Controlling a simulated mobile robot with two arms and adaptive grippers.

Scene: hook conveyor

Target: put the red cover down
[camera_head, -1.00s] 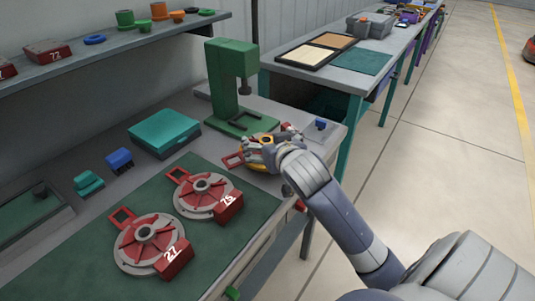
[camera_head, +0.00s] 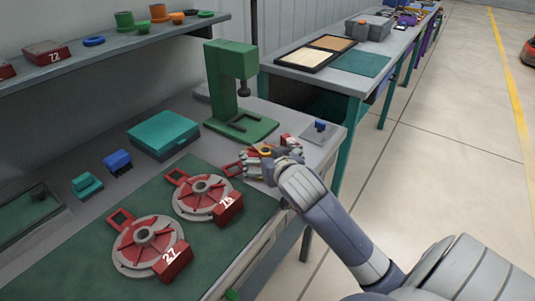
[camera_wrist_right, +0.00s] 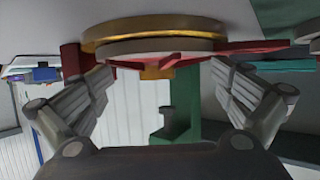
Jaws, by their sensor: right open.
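My right gripper (camera_head: 262,164) is at the bench's front right, in front of the green press, over a round part with red pieces. A red loop handle (camera_head: 232,169) sticks out left of the gripper, and a red block (camera_head: 287,140) shows behind it. In the right wrist view the gripper (camera_wrist_right: 160,78) is open, its fingers spread on either side of an orange hub (camera_wrist_right: 157,72). Above them are a red cover (camera_wrist_right: 165,59) and a disc with a yellow rim (camera_wrist_right: 150,38). I cannot tell whether the fingers touch it. My left gripper is not in view.
Two red-and-grey discs, marked 27 (camera_head: 148,240) and another number (camera_head: 203,194), lie on the green mat (camera_head: 215,262). A teal box (camera_head: 163,133) and the green press (camera_head: 232,85) stand behind. A small plate with a blue piece (camera_head: 319,131) lies right.

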